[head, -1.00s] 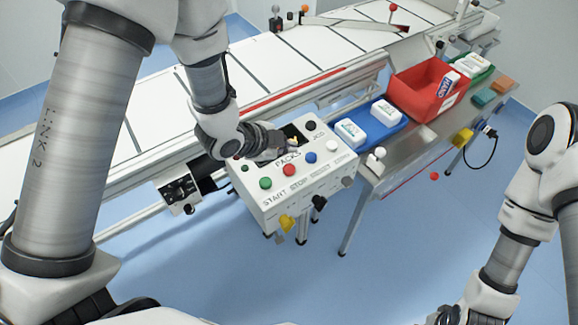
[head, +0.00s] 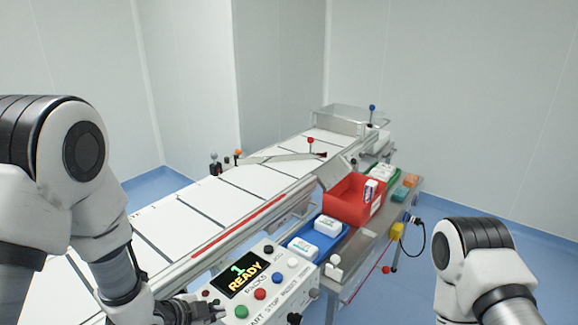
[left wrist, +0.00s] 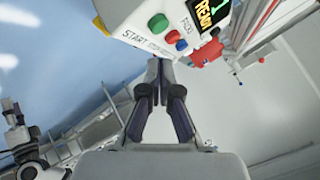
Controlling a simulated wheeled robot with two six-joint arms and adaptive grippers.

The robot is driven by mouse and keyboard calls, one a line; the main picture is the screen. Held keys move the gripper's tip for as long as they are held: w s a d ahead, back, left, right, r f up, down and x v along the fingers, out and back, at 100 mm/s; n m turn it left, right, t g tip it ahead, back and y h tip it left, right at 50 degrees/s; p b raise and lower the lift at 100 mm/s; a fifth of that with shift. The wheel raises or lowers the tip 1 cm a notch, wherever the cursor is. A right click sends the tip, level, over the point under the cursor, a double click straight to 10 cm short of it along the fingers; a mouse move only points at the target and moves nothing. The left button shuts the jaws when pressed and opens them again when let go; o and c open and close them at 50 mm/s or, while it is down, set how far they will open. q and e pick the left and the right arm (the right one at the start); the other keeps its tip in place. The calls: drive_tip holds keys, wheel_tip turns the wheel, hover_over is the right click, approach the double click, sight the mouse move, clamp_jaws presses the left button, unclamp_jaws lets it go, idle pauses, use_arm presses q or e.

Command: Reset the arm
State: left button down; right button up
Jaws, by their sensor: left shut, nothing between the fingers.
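My left gripper (head: 207,310) is at the lower left of the head view, just left of the control box and its green START button (head: 241,311). It also shows in the left wrist view (left wrist: 158,64), shut and empty, with its fingertips near the lower edge of the white control box (left wrist: 130,18). I cannot tell whether it touches the box. The box's screen (head: 243,273) reads "1 READY". My right arm (head: 480,270) shows at the lower right of the head view; its gripper is out of the picture.
A conveyor with white panels (head: 190,215) runs behind the box. Blue floor (head: 470,232) is open at right.

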use_arm(q)
drive_tip(key=s+a+f+n+g+y, duration=0.1)
drive_tip(key=s+a+f+n+g, duration=0.1)
drive_tip(key=s+f, duration=0.55)
drive_tip(key=s+a+f+n+g, duration=0.2)
drive_tip(key=s+f, duration=0.5)
drive_tip(key=f, duration=0.1)
drive_tip(key=s+a+f+n+g+y, duration=0.2)
drive_tip(key=s+a+n, duration=0.1)
drive_tip(key=s+n, duration=0.3)
drive_tip(key=s+a+f+n+g+y, duration=0.1)
drive_tip(key=s+a+f+n, duration=0.1)
drive_tip(key=s+n, duration=0.4)
drive_tip(key=shift+s+a+f+g+y, duration=0.2)
drive_tip(key=shift+a+f+g+y, duration=0.2)
drive_tip(key=shift+f, duration=0.15)
